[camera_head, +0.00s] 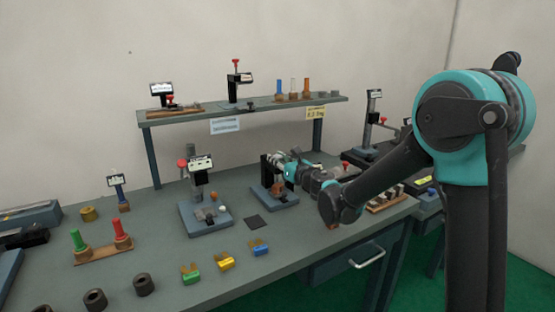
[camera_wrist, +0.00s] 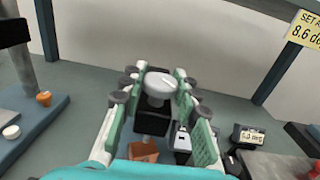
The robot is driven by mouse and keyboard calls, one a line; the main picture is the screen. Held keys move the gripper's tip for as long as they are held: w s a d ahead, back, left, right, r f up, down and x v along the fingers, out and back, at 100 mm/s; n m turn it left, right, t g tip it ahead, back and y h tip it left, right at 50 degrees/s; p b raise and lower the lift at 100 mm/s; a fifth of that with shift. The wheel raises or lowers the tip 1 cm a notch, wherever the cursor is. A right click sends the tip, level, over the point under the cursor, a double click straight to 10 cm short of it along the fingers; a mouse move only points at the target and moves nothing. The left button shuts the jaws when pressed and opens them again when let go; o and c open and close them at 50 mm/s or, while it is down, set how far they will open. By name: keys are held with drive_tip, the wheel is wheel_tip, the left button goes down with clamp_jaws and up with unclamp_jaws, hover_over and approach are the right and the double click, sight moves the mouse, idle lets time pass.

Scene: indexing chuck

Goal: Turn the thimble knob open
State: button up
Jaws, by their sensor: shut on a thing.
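The thimble knob (camera_wrist: 160,82) is a pale grey round cap on top of a black block (camera_wrist: 152,118), seen in the wrist view. My gripper (camera_wrist: 158,90) has its green-padded fingers on either side of the knob and is shut on it. In the head view my gripper (camera_head: 287,165) reaches the black upright fixture (camera_head: 267,172) on a blue-grey base (camera_head: 268,200). An orange-brown piece (camera_wrist: 144,151) shows below the block between the fingers. I cannot tell how far the knob is turned.
A similar stand (camera_head: 198,180) with a red knob is left of the fixture. A shelf (camera_head: 240,112) on posts is behind it. A small display (camera_wrist: 248,136) is close on the right in the wrist view. Coloured blocks (camera_head: 226,262) line the bench front, where bare bench remains.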

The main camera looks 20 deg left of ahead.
drive_tip(key=n+g+y, duration=0.1)
drive_tip(key=n+g, duration=0.1)
drive_tip(key=g, duration=0.1)
drive_tip(key=n+g+y, duration=0.2)
drive_tip(key=g, duration=0.1)
drive_tip(key=shift+w+d+n+g, duration=0.1)
drive_tip(key=shift+w+n+g, duration=0.05)
drive_tip(key=shift+n+g, duration=0.2)
drive_tip(key=shift+n+g+y, duration=0.4)
drive_tip(key=shift+n+g, duration=1.45)
drive_tip(key=shift+g, duration=0.9)
drive_tip(key=o, duration=1.2)
drive_tip(key=d, duration=1.1)
drive_tip(key=shift+w+d, duration=0.4)
